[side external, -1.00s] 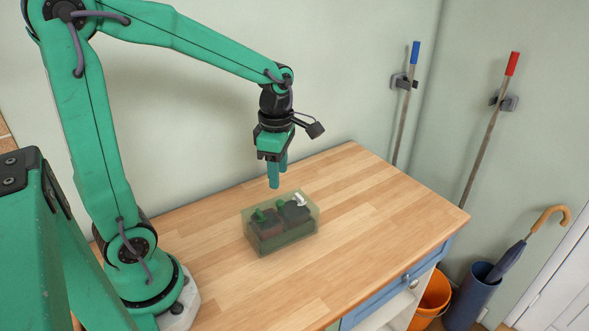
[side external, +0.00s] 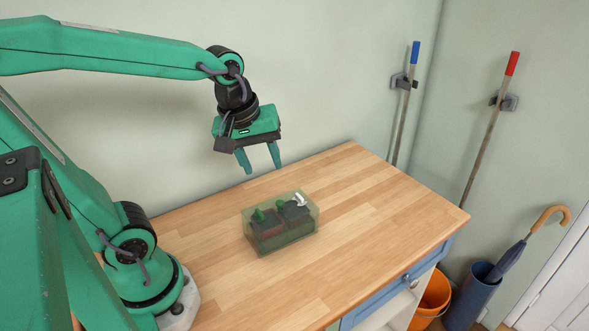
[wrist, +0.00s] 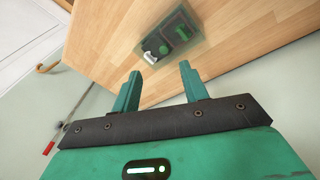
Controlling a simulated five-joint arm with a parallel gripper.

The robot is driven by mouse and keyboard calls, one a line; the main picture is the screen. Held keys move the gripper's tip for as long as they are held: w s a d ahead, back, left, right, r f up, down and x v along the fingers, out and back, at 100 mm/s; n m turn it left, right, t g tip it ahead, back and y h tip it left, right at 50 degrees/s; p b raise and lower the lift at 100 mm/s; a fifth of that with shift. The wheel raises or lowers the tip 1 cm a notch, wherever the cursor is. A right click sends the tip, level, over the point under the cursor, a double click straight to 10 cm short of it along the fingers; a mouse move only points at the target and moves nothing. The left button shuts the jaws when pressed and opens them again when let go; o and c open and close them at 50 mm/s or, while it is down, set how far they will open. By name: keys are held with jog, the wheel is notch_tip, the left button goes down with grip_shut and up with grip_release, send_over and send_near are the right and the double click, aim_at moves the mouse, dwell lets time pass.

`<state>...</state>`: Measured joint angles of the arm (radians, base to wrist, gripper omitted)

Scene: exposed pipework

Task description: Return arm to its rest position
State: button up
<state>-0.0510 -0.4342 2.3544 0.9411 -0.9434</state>
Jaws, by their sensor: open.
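My gripper (side external: 261,160) is open and empty, in the air above the back part of the wooden worktop (side external: 360,215). Its two green fingers are apart and point down. They also show in the wrist view (wrist: 158,82), with nothing between them. A translucent green box (side external: 283,238) sits on the worktop below and a little right of the gripper, clear of it. Inside the box are dark blocks with green parts and a small white piece (side external: 298,200). The box also shows in the wrist view (wrist: 172,42), beyond the fingertips.
The worktop is bare around the box. The pale wall stands behind it. At the right are two wall-held poles with a blue handle (side external: 415,52) and a red handle (side external: 512,63), an orange bucket (side external: 430,300) and a blue bin (side external: 472,295) holding an umbrella (side external: 508,262).

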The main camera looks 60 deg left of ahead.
jog(key=s+m, duration=0.1)
jog(key=m, duration=0.2)
jog(key=s+d+r+m+t, duration=0.1)
jog(key=s+m, duration=0.1)
jog(key=m, duration=0.2)
jog(key=s+r+m+t, duration=0.1)
jog(key=m, duration=0.3)
jog(key=shift+s+d, duration=0.2)
dwell(0.6)
